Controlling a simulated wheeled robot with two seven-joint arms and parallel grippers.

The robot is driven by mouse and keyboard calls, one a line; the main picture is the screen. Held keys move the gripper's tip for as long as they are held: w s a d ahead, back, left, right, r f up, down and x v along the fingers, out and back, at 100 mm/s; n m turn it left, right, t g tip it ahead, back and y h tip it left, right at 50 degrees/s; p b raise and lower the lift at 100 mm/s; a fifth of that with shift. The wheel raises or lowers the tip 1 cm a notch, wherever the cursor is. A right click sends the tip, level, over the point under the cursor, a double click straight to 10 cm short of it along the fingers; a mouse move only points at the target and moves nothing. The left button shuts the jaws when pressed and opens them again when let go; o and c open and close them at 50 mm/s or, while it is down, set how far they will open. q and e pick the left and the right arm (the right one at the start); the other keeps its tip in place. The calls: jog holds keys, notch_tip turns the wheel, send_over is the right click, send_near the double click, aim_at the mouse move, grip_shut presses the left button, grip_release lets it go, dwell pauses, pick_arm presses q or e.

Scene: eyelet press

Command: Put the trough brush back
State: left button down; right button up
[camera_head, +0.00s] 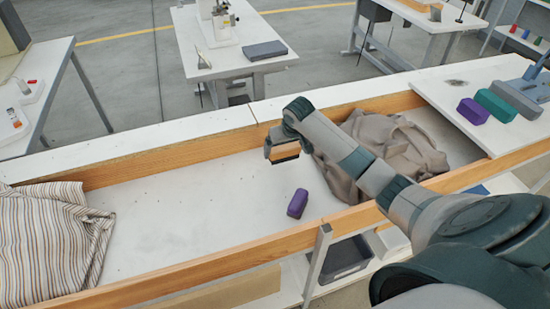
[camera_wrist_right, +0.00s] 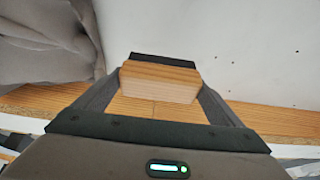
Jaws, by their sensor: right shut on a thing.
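The trough brush (camera_wrist_right: 160,82) has a pale wooden back and a dark bristle edge. My right gripper (camera_head: 284,153) is shut on it, with one finger on each side in the right wrist view. In the head view the brush shows only as a small dark and wooden piece under the gripper. It is over the white trough floor (camera_head: 200,190), close to the far wooden wall; I cannot tell whether it touches the floor. My left gripper is not in view.
A purple block (camera_head: 297,203) lies in the trough. A beige cloth (camera_head: 410,150) is bunched to the right, and a striped cloth (camera_head: 50,240) at the left end. Purple (camera_head: 473,111), green (camera_head: 497,104) and grey blocks stand on the right board (camera_head: 450,85).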

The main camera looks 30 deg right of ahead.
aim_at(275, 152)
jog(key=w+a+f, duration=0.2)
jog(key=shift+a, duration=0.3)
jog(key=shift+f+p, duration=0.3)
jog(key=shift+f, duration=0.05)
notch_tip(275, 152, down, 3)
jog(key=shift+r+p, duration=0.1)
jog(key=shift+p, duration=0.25)
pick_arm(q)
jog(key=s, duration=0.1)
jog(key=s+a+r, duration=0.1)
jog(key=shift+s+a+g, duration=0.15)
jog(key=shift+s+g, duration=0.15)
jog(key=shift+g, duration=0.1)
pick_arm(e)
jog(key=shift+f, duration=0.2)
jog(key=shift+f, duration=0.2)
jog(key=o, duration=0.8)
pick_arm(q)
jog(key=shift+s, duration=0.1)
pick_arm(e)
jog(key=shift+r, duration=0.1)
